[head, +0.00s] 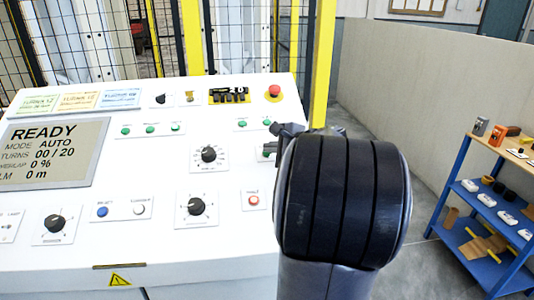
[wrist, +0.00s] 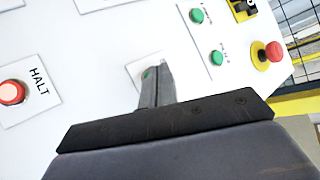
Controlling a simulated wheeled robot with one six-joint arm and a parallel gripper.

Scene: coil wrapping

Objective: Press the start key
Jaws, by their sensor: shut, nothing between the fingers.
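A white control panel (head: 120,190) fills the left of the head view. A green key on a white plate (head: 265,154) sits above the red HALT key (head: 254,201), mostly hidden behind my arm; its label cannot be read. In the wrist view a sliver of this green key (wrist: 148,74) shows beside my fingertips. My gripper (wrist: 160,72) is shut and empty, its tips over that plate. Whether the tips touch the key cannot be told. In the head view my gripper (head: 286,130) is partly hidden by my dark wrist. The display (head: 55,152) reads READY, MODE AUTO, TURNS 00/20.
Two green lamps or keys (wrist: 217,57) and a red mushroom button on yellow (wrist: 267,54) lie near my gripper. Knobs (head: 196,207) fill the panel's middle. A yellow post and mesh fence stand behind. A blue shelf (head: 470,215) stands right, with clear floor before it.

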